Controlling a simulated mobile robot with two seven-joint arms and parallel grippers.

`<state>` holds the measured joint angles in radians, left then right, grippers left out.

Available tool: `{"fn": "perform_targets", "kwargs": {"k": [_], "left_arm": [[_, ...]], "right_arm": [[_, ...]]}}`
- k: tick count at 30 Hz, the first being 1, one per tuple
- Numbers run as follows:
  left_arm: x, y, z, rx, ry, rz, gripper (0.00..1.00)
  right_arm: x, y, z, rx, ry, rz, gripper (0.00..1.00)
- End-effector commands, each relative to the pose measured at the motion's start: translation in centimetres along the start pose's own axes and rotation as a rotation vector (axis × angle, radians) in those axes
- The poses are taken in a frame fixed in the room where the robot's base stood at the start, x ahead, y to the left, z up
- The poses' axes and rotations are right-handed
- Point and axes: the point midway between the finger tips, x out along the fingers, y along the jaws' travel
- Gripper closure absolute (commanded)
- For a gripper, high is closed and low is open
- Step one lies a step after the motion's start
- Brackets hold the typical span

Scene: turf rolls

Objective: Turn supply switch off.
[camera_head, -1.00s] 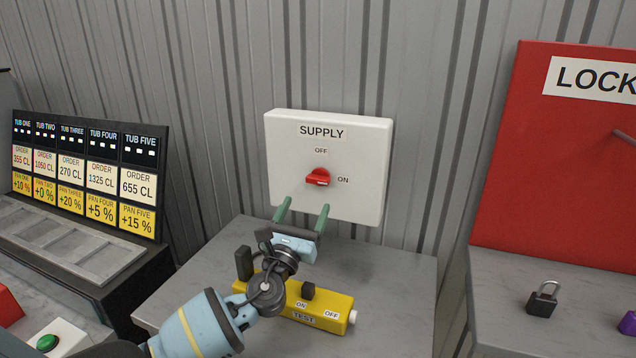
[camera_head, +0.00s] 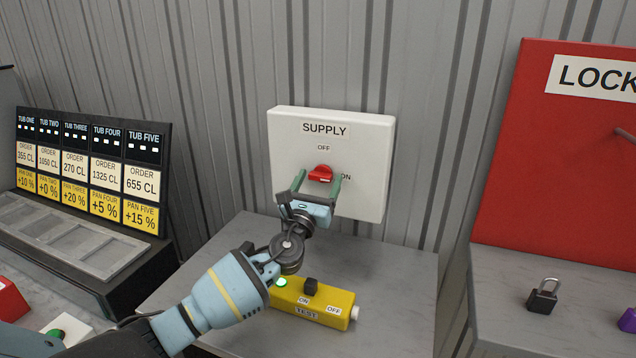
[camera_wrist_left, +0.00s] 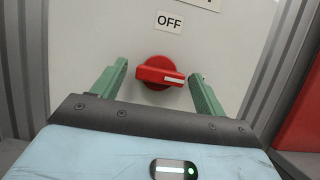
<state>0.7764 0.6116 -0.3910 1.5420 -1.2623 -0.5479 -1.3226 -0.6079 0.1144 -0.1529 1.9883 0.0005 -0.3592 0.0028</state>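The white supply panel (camera_head: 290,150) stands upright against the metal wall, with OFF printed above its red rotary switch (camera_head: 320,173) and ON to the right. The switch's white mark points right, towards ON. In the left wrist view the red switch (camera_wrist_left: 160,73) sits between the two green fingers. My left gripper (camera_head: 318,182) is open, with one finger on each side of the switch. It appears not to touch it. The ON label is partly hidden by the right finger. My right gripper is not in view.
A yellow test box (camera_head: 325,303) with a black knob lies on the grey table (camera_head: 400,270) below the panel. A red lock board (camera_head: 560,160) and a black padlock (camera_head: 543,295) are at the right. A tub display (camera_head: 90,170) stands at the left.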

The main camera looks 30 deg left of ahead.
Motion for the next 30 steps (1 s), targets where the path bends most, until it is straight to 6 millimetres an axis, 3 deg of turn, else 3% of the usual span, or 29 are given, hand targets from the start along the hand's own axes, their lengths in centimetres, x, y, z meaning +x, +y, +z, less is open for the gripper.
{"fn": "perform_targets", "kwargs": {"k": [1, 10, 20, 30], "left_arm": [[-0.01, 0.00, 0.00, 0.000, 0.000, 0.000, 0.32], [-0.02, 0.02, 0.02, 0.000, 0.000, 0.001, 0.72], [-0.02, -0.01, 0.01, -0.045, -0.001, 0.019, 0.72], [-0.01, -0.23, 0.07, -0.263, -0.002, 0.110, 0.72]], "right_arm": [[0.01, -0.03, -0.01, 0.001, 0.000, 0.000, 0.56], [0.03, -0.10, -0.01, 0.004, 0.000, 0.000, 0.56], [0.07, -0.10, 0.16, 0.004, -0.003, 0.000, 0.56], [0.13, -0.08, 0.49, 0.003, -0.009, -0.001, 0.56]]}}
